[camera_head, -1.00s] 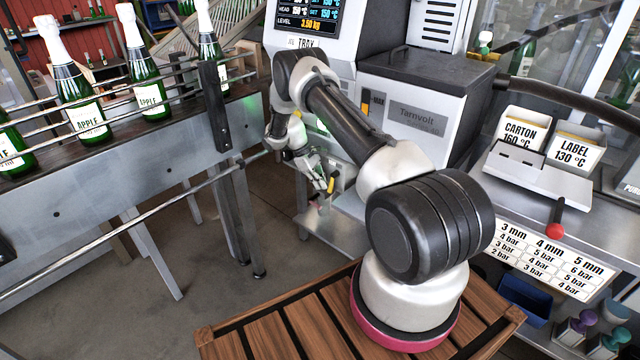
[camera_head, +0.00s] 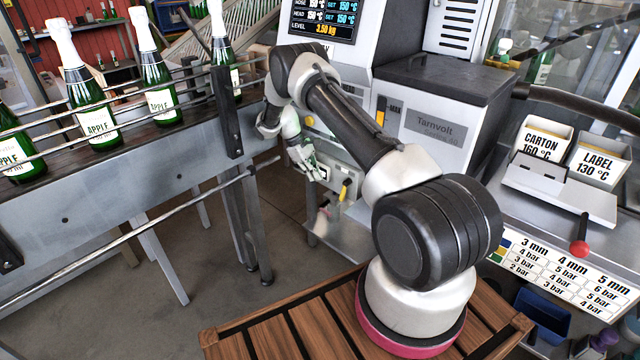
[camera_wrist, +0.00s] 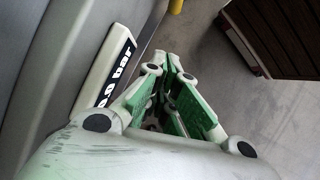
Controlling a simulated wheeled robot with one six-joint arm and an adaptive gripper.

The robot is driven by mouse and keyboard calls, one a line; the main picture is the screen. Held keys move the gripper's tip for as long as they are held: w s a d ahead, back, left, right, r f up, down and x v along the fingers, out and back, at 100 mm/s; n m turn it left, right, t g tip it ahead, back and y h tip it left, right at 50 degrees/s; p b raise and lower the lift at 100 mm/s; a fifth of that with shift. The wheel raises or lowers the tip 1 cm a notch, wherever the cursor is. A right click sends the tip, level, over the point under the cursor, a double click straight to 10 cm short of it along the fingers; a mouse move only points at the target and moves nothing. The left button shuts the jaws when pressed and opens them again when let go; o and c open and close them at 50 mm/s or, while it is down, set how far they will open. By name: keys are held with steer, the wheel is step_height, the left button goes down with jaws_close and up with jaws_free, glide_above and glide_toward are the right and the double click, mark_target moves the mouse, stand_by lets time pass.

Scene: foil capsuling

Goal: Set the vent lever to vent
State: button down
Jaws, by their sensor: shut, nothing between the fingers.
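A small lever with a yellow grip (camera_head: 345,188) stands roughly upright on the grey box under the Tarnvolt machine. I cannot read a vent marking beside it. My gripper (camera_head: 318,174), with green and white fingers, is just left of the lever and above it, apart from it in the picture. In the wrist view the gripper (camera_wrist: 178,62) is shut and empty, pointing along the grey machine side. A yellow piece (camera_wrist: 176,6) shows at the top edge there, likely the lever grip. A display reading "0.0 bar" (camera_wrist: 116,70) lies beside the fingers.
A conveyor (camera_head: 120,185) with green bottles and rails runs along the left. The Tarnvolt machine (camera_head: 435,122) stands behind my arm. A red-knobbed lever (camera_head: 579,249) is at the right bench. Open floor (camera_head: 215,262) lies between conveyor and machine.

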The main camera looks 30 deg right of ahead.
steer(key=shift+w+v, duration=0.15)
steer(key=shift+v, duration=0.9)
steer(key=shift+w+v, duration=0.2)
steer(key=shift+v, duration=0.85)
steer(key=shift+a+f, duration=0.15)
steer(key=s+a+f+m+g, duration=0.1)
steer(key=s+f, duration=0.2)
steer(key=s, duration=0.2)
steer(key=s+a+r+m+t+y, duration=0.1)
steer(key=s+a+r+m, duration=0.1)
steer(key=s+r, duration=0.95)
steer(key=s+a+r+m+t+y, duration=0.15)
steer(key=s+r, duration=0.55)
steer(key=r, duration=0.9)
steer(key=s+r+m+t, duration=0.1)
steer(key=s+r+t, duration=0.2)
steer(key=s+r, duration=0.4)
steer(key=s+r+m+t+y, duration=0.1)
steer(key=s+r+t, duration=0.3)
steer(key=s, duration=1)
step_height(320, 180, up, 4)
steer(key=shift+s+a+f, duration=0.1)
steer(key=shift+s+a, duration=0.2)
steer(key=shift+a, duration=0.15)
steer(key=shift+d, duration=0.1)
